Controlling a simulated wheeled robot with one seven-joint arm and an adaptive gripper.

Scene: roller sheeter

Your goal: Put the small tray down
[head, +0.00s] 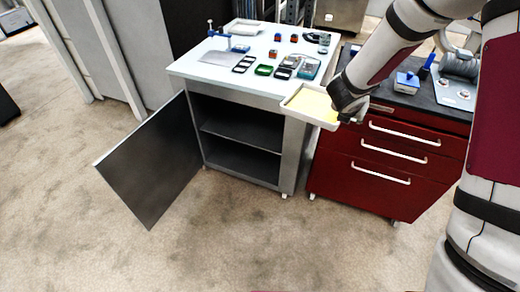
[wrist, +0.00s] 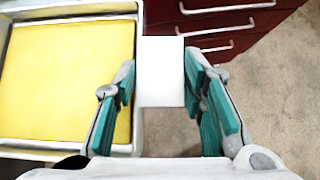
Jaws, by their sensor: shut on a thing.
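The small tray (head: 291,101) is pale with a raised rim and a yellow inside. My gripper (head: 343,108) is shut on its right side and holds it by the front right corner of the white-topped cabinet, near the red drawer unit. In the wrist view the tray (wrist: 139,20) is at the left, and its white tab (wrist: 160,72) lies between the teal fingers of my gripper (wrist: 160,85). The tray looks about level. Whether it touches the cabinet top cannot be told.
The cabinet top (head: 188,67) bears several small devices, a blue-handled tool (head: 238,47) and another pale tray (head: 244,26) at the back. The cabinet's door (head: 150,167) stands open. The red drawer unit (head: 376,180) carries a blue-topped box (head: 406,83). Floor in front is clear.

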